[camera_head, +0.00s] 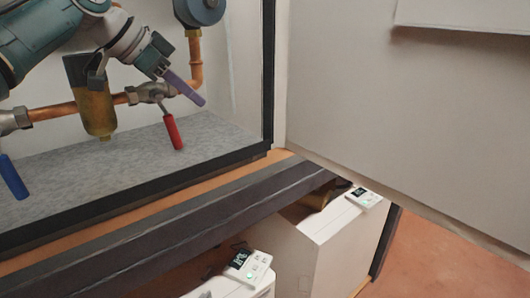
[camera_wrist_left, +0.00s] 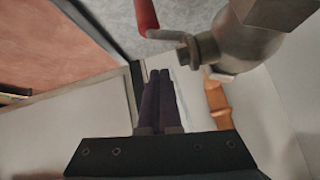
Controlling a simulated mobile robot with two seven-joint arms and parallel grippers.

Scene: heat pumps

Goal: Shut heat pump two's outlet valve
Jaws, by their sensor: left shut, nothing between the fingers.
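A valve with a red handle (camera_head: 173,132) sits on the copper pipe in the head view. The handle hangs down, slightly tilted, across the line of the pipe. Its metal body (camera_head: 150,93) is just left of my left gripper (camera_head: 202,102). The gripper's purple fingers are shut and empty, above and right of the red handle, apart from it. In the left wrist view the shut fingers (camera_wrist_left: 160,74) point toward the red handle (camera_wrist_left: 146,18), with the valve body (camera_wrist_left: 250,45) at upper right. A blue-handled valve (camera_head: 14,178) is at far left. No labels show which pump each serves. My right gripper is not in view.
A brass-coloured fitting (camera_head: 96,105) hangs on the pipe left of the red valve. A round grey-blue pump or gauge (camera_head: 201,10) tops the vertical copper pipe (camera_head: 196,62). A dark frame (camera_head: 268,75) edges the recess. White units with displays (camera_head: 248,264) stand below.

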